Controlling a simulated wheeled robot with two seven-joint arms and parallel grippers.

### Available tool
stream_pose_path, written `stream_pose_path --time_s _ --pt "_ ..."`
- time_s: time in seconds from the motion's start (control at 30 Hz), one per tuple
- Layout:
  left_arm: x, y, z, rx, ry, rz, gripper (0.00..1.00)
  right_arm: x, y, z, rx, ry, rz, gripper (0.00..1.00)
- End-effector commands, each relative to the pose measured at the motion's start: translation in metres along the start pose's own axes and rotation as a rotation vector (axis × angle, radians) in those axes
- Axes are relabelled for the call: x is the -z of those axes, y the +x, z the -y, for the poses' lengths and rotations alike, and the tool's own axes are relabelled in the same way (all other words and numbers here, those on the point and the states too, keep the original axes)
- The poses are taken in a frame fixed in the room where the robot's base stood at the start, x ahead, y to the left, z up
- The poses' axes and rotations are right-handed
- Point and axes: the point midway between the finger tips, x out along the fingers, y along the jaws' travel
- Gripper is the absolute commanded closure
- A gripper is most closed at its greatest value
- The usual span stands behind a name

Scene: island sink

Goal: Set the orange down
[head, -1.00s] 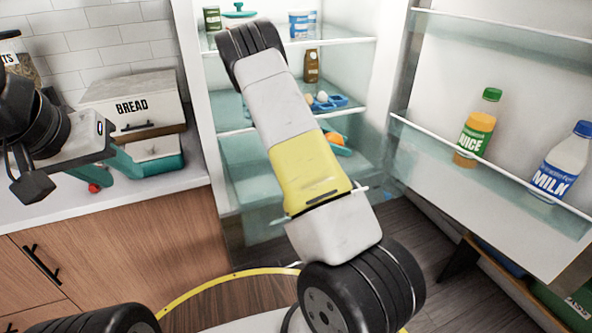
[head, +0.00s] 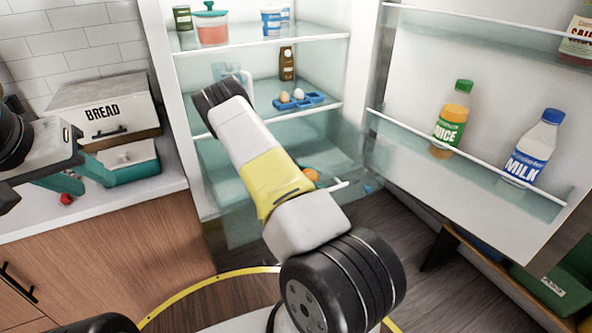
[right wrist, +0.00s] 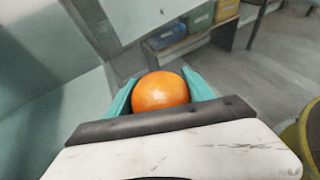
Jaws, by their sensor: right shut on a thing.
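The orange (right wrist: 161,91) sits between the two teal fingers of my right gripper (right wrist: 165,88) in the right wrist view. The gripper is shut on it. In the head view the orange (head: 311,175) shows as a small patch beside my right arm, in front of the lower part of the open fridge. My right arm hides most of the right gripper there. My left gripper (head: 80,177) is over the counter at the left, its teal fingers apart and nothing seen between them.
The fridge (head: 262,122) stands open, with eggs in a blue tray (head: 300,100) on a shelf. Its door holds juice (head: 451,120) and milk (head: 534,147). A bread box (head: 104,108) and a small red thing (head: 66,199) are on the counter (head: 130,190).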

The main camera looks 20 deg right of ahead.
Motion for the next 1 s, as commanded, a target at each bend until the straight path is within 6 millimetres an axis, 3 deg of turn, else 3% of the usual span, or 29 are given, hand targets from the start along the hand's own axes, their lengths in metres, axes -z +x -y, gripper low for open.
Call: stream_pose_path --time_s 0.13,0.47,0.5,0.6,1.0 --pt "0.0 0.0 0.0 0.0 0.0 0.0 0.64 0.021 0.009 0.0 0.001 -0.002 0.001 0.88" --pt "0.0 0.0 0.0 0.0 0.0 0.0 0.64 0.024 0.01 0.0 0.001 -0.001 0.001 0.88" --pt "0.0 0.0 0.0 0.0 0.0 0.0 0.64 0.025 0.011 0.0 0.001 -0.001 0.001 0.36" --pt "0.0 0.0 0.0 0.0 0.0 0.0 0.64 0.024 0.01 0.0 0.001 -0.001 0.001 0.18" --pt "0.0 0.0 0.0 0.0 0.0 0.0 0.64 0.023 0.004 0.0 -0.001 -0.001 0.0 0.18"
